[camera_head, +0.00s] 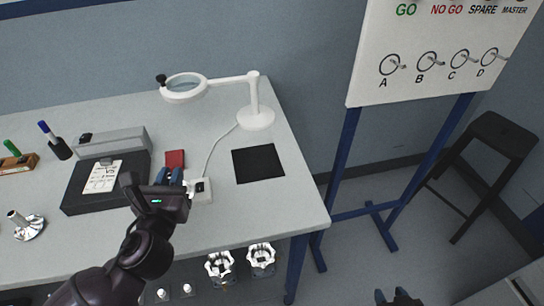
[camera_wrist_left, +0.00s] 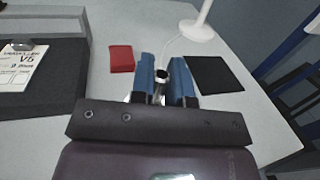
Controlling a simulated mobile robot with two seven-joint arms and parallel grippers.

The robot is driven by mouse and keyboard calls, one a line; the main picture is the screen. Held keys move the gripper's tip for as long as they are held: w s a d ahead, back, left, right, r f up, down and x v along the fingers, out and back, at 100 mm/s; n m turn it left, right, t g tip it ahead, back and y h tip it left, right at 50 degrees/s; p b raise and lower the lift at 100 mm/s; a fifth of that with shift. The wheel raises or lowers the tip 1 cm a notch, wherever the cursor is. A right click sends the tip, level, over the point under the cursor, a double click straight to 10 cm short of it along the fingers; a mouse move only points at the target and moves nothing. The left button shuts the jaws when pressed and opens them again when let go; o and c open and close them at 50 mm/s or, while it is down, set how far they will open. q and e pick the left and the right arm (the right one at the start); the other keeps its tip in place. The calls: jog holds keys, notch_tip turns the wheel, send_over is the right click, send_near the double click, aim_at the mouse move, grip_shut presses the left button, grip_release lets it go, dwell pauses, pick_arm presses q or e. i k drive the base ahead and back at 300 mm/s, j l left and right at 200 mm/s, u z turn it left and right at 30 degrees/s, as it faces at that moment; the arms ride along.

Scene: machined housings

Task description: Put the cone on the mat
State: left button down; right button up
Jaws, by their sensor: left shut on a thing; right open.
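My left gripper (camera_head: 176,178) is over the table, shut on a small metallic piece (camera_wrist_left: 161,77), likely the cone. In the left wrist view this piece stands between the blue fingers of the gripper (camera_wrist_left: 164,78); its dark round top shows, and its lower part is mostly hidden. The mat (camera_head: 258,163) is a flat black square to the right of the gripper, with nothing on it. It also shows in the left wrist view (camera_wrist_left: 213,75). My right gripper (camera_head: 398,298) is open at the bottom edge of the head view, away from the table, only partly visible.
A red block (camera_head: 175,159) lies behind the gripper. A white switch box (camera_head: 201,191) sits beside it, its cable running to the magnifier lamp (camera_head: 256,118). A dark case with a label (camera_head: 105,183) and a flanged metal part (camera_head: 27,227) are left.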

aim_at(257, 162)
jog(key=i+l, duration=0.1)
jog(key=l, duration=0.25)
jog(key=i+l, duration=0.1)
jog(key=l, duration=0.25)
jog(key=i+l, duration=0.1)
jog(key=l, duration=0.25)
jog(key=i+l, duration=0.1)
jog(key=l, duration=0.25)
